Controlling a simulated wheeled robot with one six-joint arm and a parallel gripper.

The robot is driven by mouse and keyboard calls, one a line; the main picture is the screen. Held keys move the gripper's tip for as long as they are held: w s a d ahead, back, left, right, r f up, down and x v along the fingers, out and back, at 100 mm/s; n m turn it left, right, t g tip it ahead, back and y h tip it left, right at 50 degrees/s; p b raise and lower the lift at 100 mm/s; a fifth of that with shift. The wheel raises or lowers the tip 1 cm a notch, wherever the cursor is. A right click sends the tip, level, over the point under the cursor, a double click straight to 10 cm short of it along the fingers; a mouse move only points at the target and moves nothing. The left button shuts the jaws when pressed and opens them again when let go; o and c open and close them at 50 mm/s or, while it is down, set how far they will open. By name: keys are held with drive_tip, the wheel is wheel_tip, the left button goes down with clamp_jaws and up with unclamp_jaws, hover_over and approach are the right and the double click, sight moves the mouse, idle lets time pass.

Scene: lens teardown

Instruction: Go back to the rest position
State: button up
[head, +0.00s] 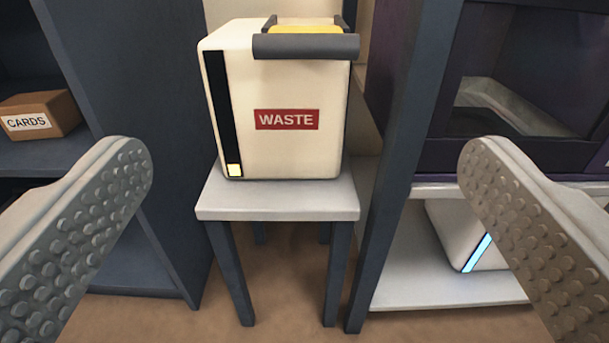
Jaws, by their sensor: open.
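My gripper (309,165) is open and empty. Its two grey, studded fingers stand wide apart at the left and right edges of the head view. Between them, farther off, a white waste bin (225,100) with a red "WASTE" label stands on a small grey table (278,203). The bin has a dark bar and something yellow at its top, and a black strip with a yellow light on its front. The gripper touches nothing that I can see.
A dark shelf (130,90) at the left holds a cardboard box (40,114) marked "CARDS". A dark post (405,150) stands right of the table. Behind the right finger are a purple cabinet (510,152) and a white device (458,235) with a blue light. Brown floor (285,290) shows below.

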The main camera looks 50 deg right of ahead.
drive_tip(key=d+r+n+t+y, duration=0.1)
drive_tip(key=d+r+t+y, duration=0.25)
drive_tip(key=r, duration=1.15)
drive_tip(key=d+r+n+t+y, duration=0.1)
drive_tip(key=d+r+t+y, duration=0.3)
drive_tip(key=r, duration=1)
drive_tip(key=s+d+r+n+y, duration=0.3)
drive_tip(key=s+d+r+y, duration=0.1)
drive_tip(key=s+r, duration=0.5)
drive_tip(key=s+d+r+n+y, duration=0.3)
drive_tip(key=s+d+r+y, duration=0.1)
drive_tip(key=s+r, duration=0.55)
drive_tip(key=s+d+n, duration=0.1)
drive_tip(key=s+d, duration=0.1)
drive_tip(key=s, duration=0.7)
drive_tip(key=s+d+n, duration=0.1)
drive_tip(key=s+d, duration=0.2)
drive_tip(key=s, duration=0.6)
drive_tip(key=shift+s+n+g+h, duration=0.35)
drive_tip(key=shift+n+h, duration=0.05)
drive_tip(key=shift+h, duration=0.05)
